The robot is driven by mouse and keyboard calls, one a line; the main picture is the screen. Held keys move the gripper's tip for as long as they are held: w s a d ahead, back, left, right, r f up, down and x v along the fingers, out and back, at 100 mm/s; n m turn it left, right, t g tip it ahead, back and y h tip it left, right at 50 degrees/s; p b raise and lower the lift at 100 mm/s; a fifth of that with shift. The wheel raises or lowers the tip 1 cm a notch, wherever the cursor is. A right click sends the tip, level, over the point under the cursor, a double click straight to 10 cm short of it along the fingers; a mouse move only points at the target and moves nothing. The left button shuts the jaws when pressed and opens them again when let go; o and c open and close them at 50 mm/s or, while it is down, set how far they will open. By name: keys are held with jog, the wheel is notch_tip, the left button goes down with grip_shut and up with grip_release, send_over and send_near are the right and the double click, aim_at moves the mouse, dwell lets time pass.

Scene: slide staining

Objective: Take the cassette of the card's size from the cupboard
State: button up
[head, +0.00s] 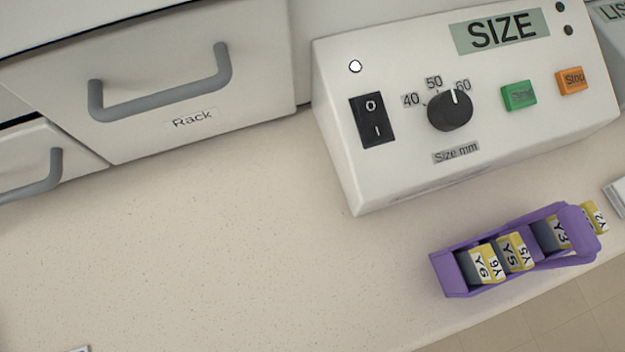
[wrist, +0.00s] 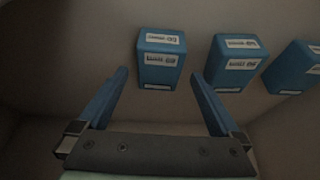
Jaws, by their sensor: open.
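In the wrist view, three blue cassettes with white labels stand in a row in a dim, pale enclosure: one in the middle (wrist: 160,72), one right of it (wrist: 222,76), and one cut by the right edge (wrist: 290,76). Their label print is too small and dark to read surely. My gripper (wrist: 160,82) is open and empty, its blue fingers pointing towards the middle cassette, which lies between the fingertips in the picture. Whether they touch it I cannot tell. My gripper and the cassettes are outside the head view. No card is clearly seen.
In the head view, a white SIZE box (head: 380,168) has a dial (head: 450,111) pointing near 60. A purple rack (head: 455,287) with several labelled yellow-and-white pieces stands near the counter's front edge. A drawer marked Rack (head: 150,135) is shut. The counter (head: 210,240) is mostly clear.

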jog(key=b+x, duration=0.1)
jog(key=x, duration=0.3)
jog(key=shift+w, duration=0.1)
jog(key=c, duration=1.5)
